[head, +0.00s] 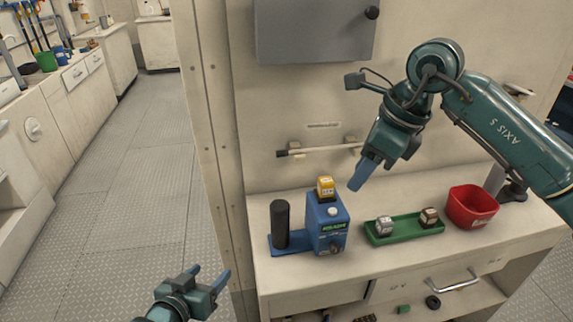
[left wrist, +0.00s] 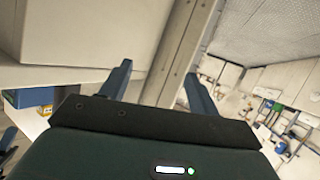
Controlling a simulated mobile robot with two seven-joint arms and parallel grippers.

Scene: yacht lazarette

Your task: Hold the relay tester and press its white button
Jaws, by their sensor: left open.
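The relay tester (head: 326,228) is a blue box standing on the counter, with a black upright grip (head: 281,224) on its base at the left. Its white button (head: 332,211) is on the sloped top, and a yellow relay (head: 325,188) sits on top behind it. My left gripper (head: 210,279) is open and empty, low and in front of the counter, left of the tester and apart from it. Its spread fingers also show in the left wrist view (left wrist: 160,85). My right gripper (head: 364,177) points down above and right of the tester, not touching it; its finger gap is not visible.
A green tray (head: 403,233) holds a grey relay (head: 384,225) and a brown relay (head: 429,216). A red bin (head: 471,207) stands right of it. A grey cabinet (head: 313,30) hangs on the wall above. A drawer handle (head: 453,284) sticks out in front. The left aisle is clear.

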